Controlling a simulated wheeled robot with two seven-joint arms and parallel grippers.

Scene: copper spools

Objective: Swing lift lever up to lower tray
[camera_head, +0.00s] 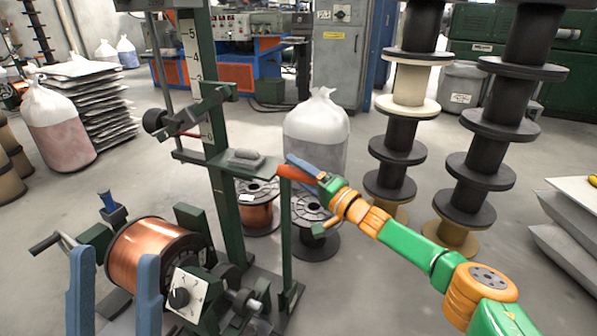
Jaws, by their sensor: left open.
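A green machine with a numbered column (197,60) stands at left centre. A flat green plate (250,168), which looks like the tray, juts from the column with a grey piece on it. A red bar (297,174), which looks like the lift lever's handle, tops a slim green post (286,235). My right gripper (296,167) is at this bar, with a blue finger along its upper side. Its other finger is hidden, so its grip is unclear. My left gripper (114,258) is open and empty at lower left, its blue fingers apart before a copper spool (150,252).
Two stacks of dark spools (398,140) (495,125) stand behind my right arm. A full plastic bag (316,130) and smaller spools stand behind the post. A crank handle (58,240) sticks out left of the copper spool. Open floor lies at left.

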